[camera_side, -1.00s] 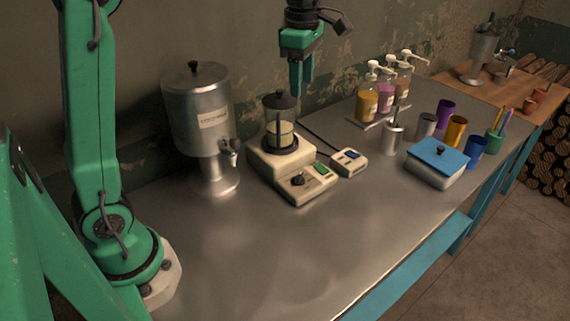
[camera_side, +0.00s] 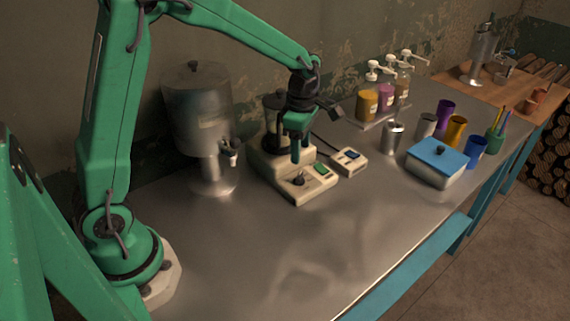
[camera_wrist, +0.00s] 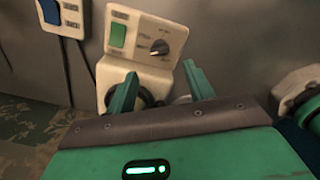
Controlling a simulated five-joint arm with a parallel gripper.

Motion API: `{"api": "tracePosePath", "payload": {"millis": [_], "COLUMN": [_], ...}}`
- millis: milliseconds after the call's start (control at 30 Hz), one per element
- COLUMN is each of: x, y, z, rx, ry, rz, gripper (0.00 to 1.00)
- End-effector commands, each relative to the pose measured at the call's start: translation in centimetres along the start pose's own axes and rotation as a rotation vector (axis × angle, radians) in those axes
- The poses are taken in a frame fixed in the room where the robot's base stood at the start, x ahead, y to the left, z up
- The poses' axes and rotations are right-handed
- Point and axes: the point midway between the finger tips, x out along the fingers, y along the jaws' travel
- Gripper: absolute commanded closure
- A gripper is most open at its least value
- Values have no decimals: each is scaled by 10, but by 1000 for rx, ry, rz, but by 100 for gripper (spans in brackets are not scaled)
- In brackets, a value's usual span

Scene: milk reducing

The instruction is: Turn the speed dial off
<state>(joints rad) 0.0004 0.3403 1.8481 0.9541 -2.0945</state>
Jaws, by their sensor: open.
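The speed dial (camera_side: 299,180) is a small black knob on the sloped front of a cream machine (camera_side: 285,192). In the wrist view the dial (camera_wrist: 159,46) sits beyond my fingertips, with a pale pointer mark and small print around it. A green switch (camera_side: 321,169) is beside it on the same panel. My gripper (camera_side: 296,158) points down, open and empty, above and just behind the dial, apart from it. The wrist view shows a gap between its two fingers (camera_wrist: 160,82). My gripper partly hides the machine's black-lidded jar (camera_side: 271,138).
A metal dispenser (camera_side: 196,112) stands left of the machine. A small cream box with a blue switch (camera_side: 350,160) lies to its right. Pump bottles (camera_side: 386,98), a metal cup (camera_side: 392,139) and a blue-lidded box (camera_side: 437,160) stand farther right. The front of the metal table is clear.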

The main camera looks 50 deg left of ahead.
Motion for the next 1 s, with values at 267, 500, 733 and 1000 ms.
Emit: {"api": "tracePosePath", "payload": {"millis": [267,500,733,1000], "x": [4,22,50,75], "y": [0,0,0,0], "z": [0,0,0,0], "rx": [0,0,0,0], "ry": [0,1,1,1], "rz": [0,-2,-2,-1], "gripper": [47,47,47,47]}}
